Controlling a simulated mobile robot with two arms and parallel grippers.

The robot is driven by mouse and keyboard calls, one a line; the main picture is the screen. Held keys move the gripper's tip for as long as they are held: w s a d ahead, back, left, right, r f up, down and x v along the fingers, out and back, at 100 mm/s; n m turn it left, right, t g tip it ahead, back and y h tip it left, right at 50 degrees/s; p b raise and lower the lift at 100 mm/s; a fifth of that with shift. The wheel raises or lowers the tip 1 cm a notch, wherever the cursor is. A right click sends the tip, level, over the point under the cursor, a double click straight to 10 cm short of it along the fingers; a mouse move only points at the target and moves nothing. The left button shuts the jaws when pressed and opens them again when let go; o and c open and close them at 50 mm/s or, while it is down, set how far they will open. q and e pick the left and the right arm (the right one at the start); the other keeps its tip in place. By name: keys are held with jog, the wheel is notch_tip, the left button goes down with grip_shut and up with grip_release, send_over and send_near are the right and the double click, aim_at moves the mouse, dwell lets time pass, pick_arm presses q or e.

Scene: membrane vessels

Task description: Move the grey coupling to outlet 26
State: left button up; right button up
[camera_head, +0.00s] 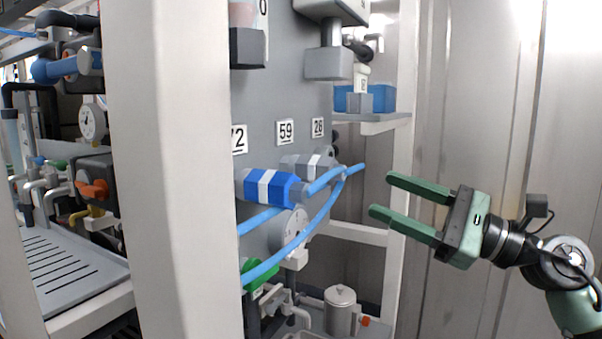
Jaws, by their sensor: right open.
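The grey coupling (294,163), with a white band, sits on the grey panel below the label 59 (286,132). It is partly hidden behind the blue coupling and blue hose. The label 26 (318,127) is to its upper right; the outlet under that label is hard to make out. My right gripper (381,194) is open and empty, its two green fingers pointing left. It is to the right of the coupling and hoses, apart from them. My left gripper is not in view.
A blue coupling (257,187) with a white band sits below the label 72 (239,139). Blue hoses (325,216) cross in front of the panel. A gauge (290,229) is below. A white post (170,170) stands at left. A metal pot (341,311) is low down.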

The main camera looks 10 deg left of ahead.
aim_at(345, 174)
jog(key=s+a+r+n+h, duration=0.1)
jog(key=s+r+n, duration=0.1)
jog(key=s+n, duration=0.3)
jog(key=s+a+r+n+g+h, duration=0.1)
jog(key=s+r+n+h, duration=0.1)
jog(key=s+n, duration=0.4)
jog(key=shift+a+r+b, duration=0.25)
jog(key=shift+r+b, duration=0.05)
jog(key=shift+r, duration=0.5)
jog(key=shift+w, duration=0.1)
jog(key=shift+w+a+r+p, duration=0.1)
jog(key=shift+a+r+p, duration=0.05)
jog(key=shift+a+p, duration=0.3)
jog(key=p+x, duration=0.2)
jog(key=x, duration=0.1)
jog(key=shift+w+a+r, duration=0.1)
jog(key=shift+a, duration=0.2)
jog(key=x, duration=0.3)
jog(key=shift+a+f, duration=0.1)
jog(key=shift+f, duration=0.1)
jog(key=shift+w+a, duration=0.35)
jog(key=shift+a, duration=0.25)
jog(key=shift+b, duration=0.8)
